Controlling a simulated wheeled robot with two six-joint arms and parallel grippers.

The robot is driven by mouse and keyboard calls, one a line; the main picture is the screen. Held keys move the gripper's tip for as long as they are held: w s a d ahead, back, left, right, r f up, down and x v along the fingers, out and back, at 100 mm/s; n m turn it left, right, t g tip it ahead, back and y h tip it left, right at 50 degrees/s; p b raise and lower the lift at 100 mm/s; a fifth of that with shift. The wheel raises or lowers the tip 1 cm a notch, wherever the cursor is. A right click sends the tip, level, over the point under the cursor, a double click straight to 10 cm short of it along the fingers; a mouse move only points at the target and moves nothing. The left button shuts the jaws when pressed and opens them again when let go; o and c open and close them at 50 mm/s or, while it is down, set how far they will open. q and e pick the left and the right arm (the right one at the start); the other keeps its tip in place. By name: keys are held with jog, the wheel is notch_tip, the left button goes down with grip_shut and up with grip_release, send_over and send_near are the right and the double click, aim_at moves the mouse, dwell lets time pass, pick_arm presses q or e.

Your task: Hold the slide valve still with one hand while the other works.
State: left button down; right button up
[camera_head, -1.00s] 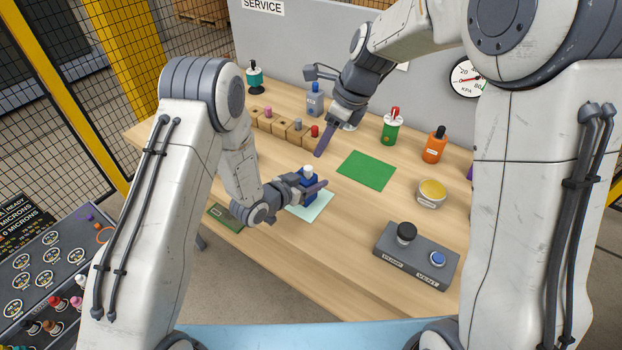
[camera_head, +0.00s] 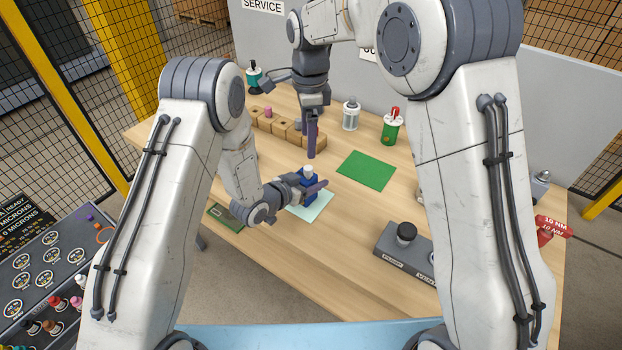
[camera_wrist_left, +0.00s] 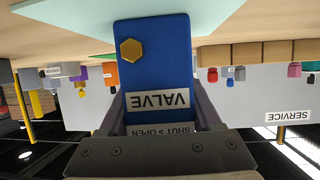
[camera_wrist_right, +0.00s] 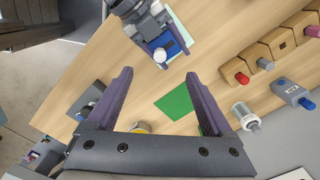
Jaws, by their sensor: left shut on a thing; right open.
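The slide valve (camera_head: 308,184) is a blue block with a white top, standing on a pale green mat (camera_head: 318,208). In the left wrist view the blue valve (camera_wrist_left: 155,65) fills the middle, with a brass hex fitting and labels VALVE and SHUT > OPEN. My left gripper (camera_head: 314,188) is shut on the valve's sides. My right gripper (camera_head: 311,155) is open and empty, above the table behind the valve. In the right wrist view its fingers (camera_wrist_right: 160,92) are spread wide, and the valve's white top (camera_wrist_right: 160,55) shows beyond them.
A green mat (camera_head: 366,170) lies right of the valve. A row of wooden blocks (camera_head: 283,126) with coloured plugs stands behind. A grey control box (camera_head: 405,252) is at the front right.

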aim_at(308, 167)
jog(key=shift+f, duration=0.5)
notch_tip(308, 167, down, 9)
dwell(0.3)
